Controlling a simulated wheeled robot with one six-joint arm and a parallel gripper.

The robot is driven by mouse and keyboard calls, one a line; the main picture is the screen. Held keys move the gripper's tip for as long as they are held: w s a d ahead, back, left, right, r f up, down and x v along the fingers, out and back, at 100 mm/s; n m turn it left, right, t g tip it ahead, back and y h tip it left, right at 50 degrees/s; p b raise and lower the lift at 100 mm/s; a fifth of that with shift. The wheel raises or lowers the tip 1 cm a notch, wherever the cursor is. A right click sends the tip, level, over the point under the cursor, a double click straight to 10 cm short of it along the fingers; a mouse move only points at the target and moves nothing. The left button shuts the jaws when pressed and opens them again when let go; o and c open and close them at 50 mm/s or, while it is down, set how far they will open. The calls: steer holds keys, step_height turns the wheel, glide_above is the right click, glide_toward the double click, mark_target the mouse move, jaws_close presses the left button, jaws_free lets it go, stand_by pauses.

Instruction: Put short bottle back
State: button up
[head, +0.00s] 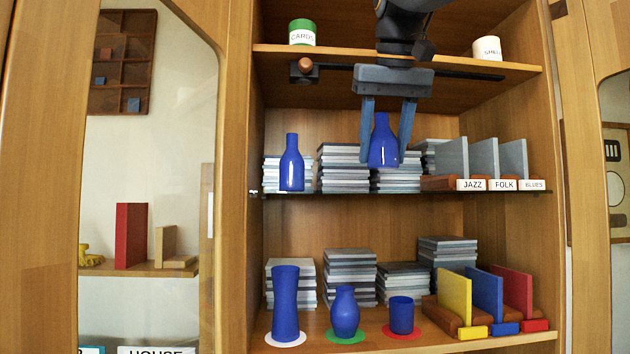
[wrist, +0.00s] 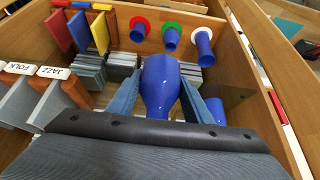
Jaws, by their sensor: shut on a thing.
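My gripper (head: 384,157) is shut on a blue bottle (head: 382,140), apparently the short bottle, and holds it upright above the middle shelf's front edge. The wrist view shows this bottle (wrist: 160,85) between my two fingers. Its base hides part of the stacks behind it. Another blue bottle (head: 291,170), with a slim neck, stands on the middle shelf at the left; it is partly seen past my finger in the wrist view (wrist: 215,112).
Grey stacks (head: 343,168) fill the shelf behind. Labelled grey dividers (head: 483,157) stand right. Below are a tall blue vase (head: 285,300), a round vase (head: 345,312) and a short cup (head: 401,315) on coloured discs. A dark bar (head: 460,73) crosses under the upper shelf.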

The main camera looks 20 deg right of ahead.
steer(key=w+p, duration=0.1)
steer(key=w, duration=0.4)
steer(key=w+d+p, duration=0.1)
steer(key=w+p, duration=0.1)
steer(key=w, duration=0.3)
steer(key=w+d+p, duration=0.1)
steer(key=w+p, duration=0.1)
steer(key=w, duration=0.3)
steer(key=shift+w+d, duration=0.1)
steer(key=shift+d, duration=0.1)
steer(key=shift+f+p, duration=0.3)
steer(key=shift+f, duration=1.45)
steer(key=shift+f, duration=0.1)
steer(key=o, duration=1.2)
steer(key=v, duration=1.2)
steer(key=shift+b, duration=0.35)
